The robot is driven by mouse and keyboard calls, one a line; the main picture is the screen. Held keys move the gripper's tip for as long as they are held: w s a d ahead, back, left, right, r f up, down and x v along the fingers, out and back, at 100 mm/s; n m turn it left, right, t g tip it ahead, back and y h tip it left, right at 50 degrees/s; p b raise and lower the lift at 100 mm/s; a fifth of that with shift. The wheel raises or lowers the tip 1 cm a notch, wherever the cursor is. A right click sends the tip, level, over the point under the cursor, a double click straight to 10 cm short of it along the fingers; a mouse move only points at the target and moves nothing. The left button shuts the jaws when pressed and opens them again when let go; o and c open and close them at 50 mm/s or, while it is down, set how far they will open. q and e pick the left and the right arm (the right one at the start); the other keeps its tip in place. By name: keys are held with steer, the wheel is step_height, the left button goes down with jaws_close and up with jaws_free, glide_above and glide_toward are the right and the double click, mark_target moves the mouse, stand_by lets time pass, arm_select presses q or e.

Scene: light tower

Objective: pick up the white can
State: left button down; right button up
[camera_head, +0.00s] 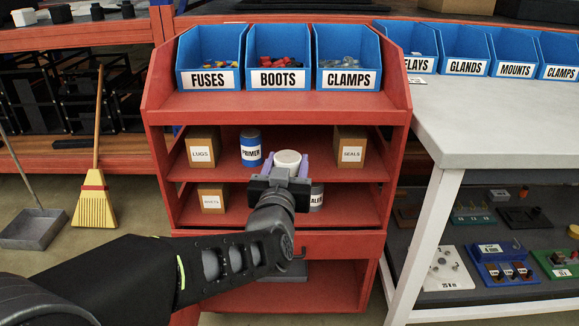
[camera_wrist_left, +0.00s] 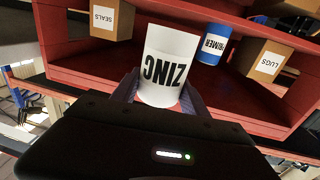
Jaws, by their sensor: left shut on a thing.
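The white can (camera_head: 288,160) is in my left gripper (camera_head: 287,168), in front of the red shelf unit's upper shelf. In the left wrist view the can (camera_wrist_left: 168,62) carries a black ZINC label, which reads upside down there. The purple-grey fingers of the left gripper (camera_wrist_left: 160,98) are shut on its sides, one on each side. In the head view the gripper hides the can's lower part. I cannot tell whether the can still touches the shelf. My right gripper is not in view.
On the red upper shelf (camera_head: 225,174) stand a LUGS box (camera_head: 203,147), a blue PRIMER can (camera_head: 250,148) and a SEALS box (camera_head: 350,146). Below are another box (camera_head: 212,198) and a grey can (camera_head: 317,197) partly behind my gripper. Blue bins (camera_head: 280,57) stand on top.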

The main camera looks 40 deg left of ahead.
arm_select(q)
steer(key=shift+s+d+r, duration=0.1)
steer(key=shift+s+d, duration=0.1)
steer(key=shift+s, duration=0.05)
stand_by(0.6)
